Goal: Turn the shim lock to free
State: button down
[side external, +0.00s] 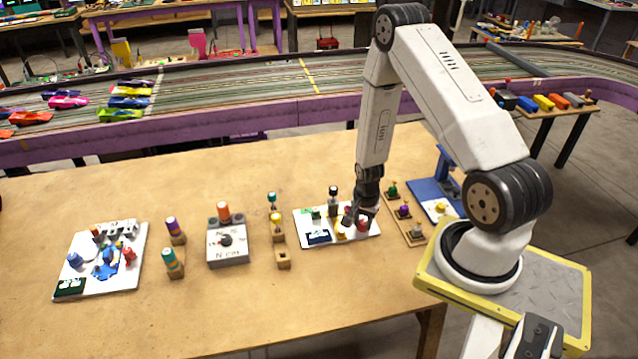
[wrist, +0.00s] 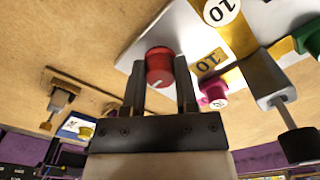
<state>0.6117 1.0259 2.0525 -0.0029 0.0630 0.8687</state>
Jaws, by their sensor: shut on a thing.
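A red knob (wrist: 160,66) sits at the edge of a white panel (wrist: 140,42) in the wrist view, with a small pale mark on its near end. My gripper (wrist: 159,80) is shut on this red knob, one finger on each side. In the side view the red knob (side external: 363,225) is at the right end of the white panel (side external: 306,216), and my gripper (side external: 356,214) reaches down there from above. No shim lock label is readable, so I cannot tell its setting.
On the same panel are a magenta knob (wrist: 214,95), a grey lever (wrist: 267,82) and a green part (wrist: 307,40). A wooden strip with small knobs (side external: 404,212) stands close to the right. A grey block (side external: 228,246) and another white board (side external: 78,243) are left. The front table is clear.

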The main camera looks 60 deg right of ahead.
jog(key=n, duration=0.3)
jog(key=shift+n, duration=0.4)
jog(key=n, duration=0.4)
jog(key=shift+s+n, duration=0.1)
jog(key=shift+n, duration=0.2)
jog(key=n, duration=0.4)
jog(key=shift+d+n, duration=0.1)
jog(key=shift+n, duration=2.2)
jog(key=shift+c, duration=1.9)
grip_release()
jog(key=shift+r, duration=0.15)
